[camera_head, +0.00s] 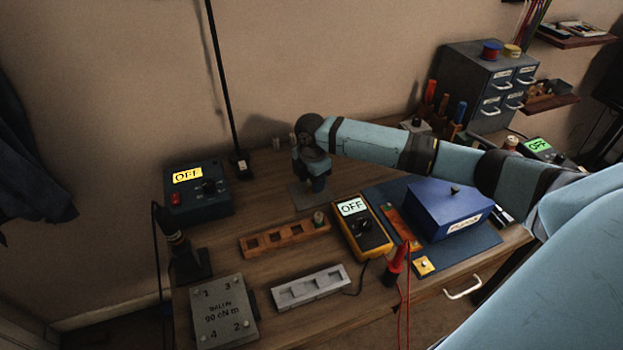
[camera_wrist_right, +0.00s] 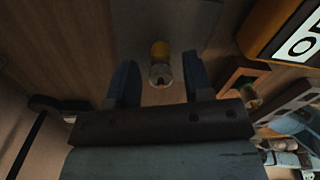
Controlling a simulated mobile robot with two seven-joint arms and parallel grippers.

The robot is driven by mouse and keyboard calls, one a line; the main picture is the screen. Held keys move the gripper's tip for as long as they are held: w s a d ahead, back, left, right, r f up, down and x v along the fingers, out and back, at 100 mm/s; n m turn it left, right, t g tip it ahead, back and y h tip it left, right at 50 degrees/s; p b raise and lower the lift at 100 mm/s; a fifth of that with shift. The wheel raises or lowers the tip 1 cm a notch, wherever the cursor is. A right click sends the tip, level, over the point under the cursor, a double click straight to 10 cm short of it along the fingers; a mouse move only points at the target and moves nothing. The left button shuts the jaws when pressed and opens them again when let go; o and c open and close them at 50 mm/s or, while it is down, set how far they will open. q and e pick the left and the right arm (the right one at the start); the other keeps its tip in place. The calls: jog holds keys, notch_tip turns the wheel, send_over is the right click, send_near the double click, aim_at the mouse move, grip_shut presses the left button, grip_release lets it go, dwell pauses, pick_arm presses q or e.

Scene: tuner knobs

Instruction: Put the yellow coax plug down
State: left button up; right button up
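The yellow coax plug (camera_wrist_right: 160,52), with a pale metal end, shows between my right gripper's fingers in the right wrist view. It is over or on a grey plate (camera_wrist_right: 165,20); I cannot tell whether it touches the plate. My right gripper (camera_wrist_right: 158,72) is open, with a gap showing on both sides of the plug. In the head view my right gripper (camera_head: 316,182) points down low over the grey plate (camera_head: 301,199), and the plug is hidden there. My left gripper is not in view.
A wooden rack with square pockets (camera_head: 268,243) and a yellow multimeter (camera_head: 361,229) are close by in front. A grey tray (camera_head: 311,287) lies nearer. A dark box reading OFF (camera_head: 197,193) stands left, a blue box (camera_head: 447,208) right. Bare wood surrounds the plate's left side.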

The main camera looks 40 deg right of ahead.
notch_tip(320, 180, up, 12)
jog(key=shift+r+p, duration=0.2)
jog(key=shift+p, duration=0.2)
dwell(0.7)
